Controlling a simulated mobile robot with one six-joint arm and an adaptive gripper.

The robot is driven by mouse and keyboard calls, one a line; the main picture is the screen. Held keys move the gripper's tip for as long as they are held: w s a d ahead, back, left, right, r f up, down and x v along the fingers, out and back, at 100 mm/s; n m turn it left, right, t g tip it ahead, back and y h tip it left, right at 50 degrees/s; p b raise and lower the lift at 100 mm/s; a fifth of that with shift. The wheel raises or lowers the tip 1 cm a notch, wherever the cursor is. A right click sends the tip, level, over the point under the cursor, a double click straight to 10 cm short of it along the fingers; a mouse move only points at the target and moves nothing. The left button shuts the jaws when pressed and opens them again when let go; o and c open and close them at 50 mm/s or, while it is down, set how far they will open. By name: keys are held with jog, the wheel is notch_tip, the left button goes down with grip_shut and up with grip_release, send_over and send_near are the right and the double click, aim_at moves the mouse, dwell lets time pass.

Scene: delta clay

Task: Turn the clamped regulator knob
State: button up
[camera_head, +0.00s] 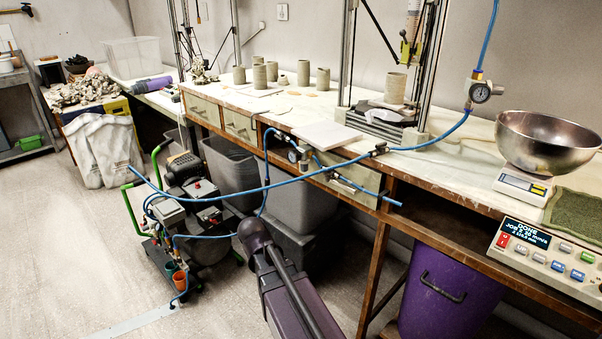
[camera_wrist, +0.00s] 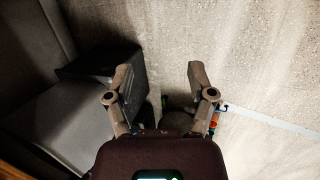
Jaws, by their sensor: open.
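A small regulator with a round gauge (camera_head: 293,155) sits at the front edge of the workbench, with blue hose running to it. Its knob is too small to make out clearly. A second gauge with a brass fitting (camera_head: 480,92) stands on a blue hose above the bench at the right. My gripper (camera_wrist: 160,78) is open and empty in the wrist view, its two fingers spread over the floor. The regulator does not show in the wrist view. In the head view my purple arm reaches up from the bottom middle, below and in front of the bench; the fingers cannot be made out there.
A blue hose (camera_head: 330,167) sags across in front of the bench. A compressor cart with green handles (camera_head: 190,175) stands at the left of my arm. Grey bins (camera_head: 232,165) and a purple bin (camera_head: 445,295) stand under the bench. A steel bowl (camera_head: 545,140) sits on a scale.

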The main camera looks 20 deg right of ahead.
jog(key=w+d+n+h+b, duration=0.2)
jog(key=w+d+n+h, duration=0.2)
jog(key=w+d, duration=0.15)
jog(key=n+g+h+b, duration=0.4)
jog(key=n+h+b, duration=0.4)
jog(key=h, duration=0.6)
send_near(303, 170)
jog(key=w+a+f, duration=0.1)
jog(key=w+a, duration=0.1)
jog(key=a, duration=0.1)
jog(key=shift+s+f, duration=0.1)
jog(key=shift+f, duration=0.05)
jog(key=shift+p+x, duration=2.7)
jog(key=shift+x, duration=4.2)
jog(key=shift+s+a, duration=0.1)
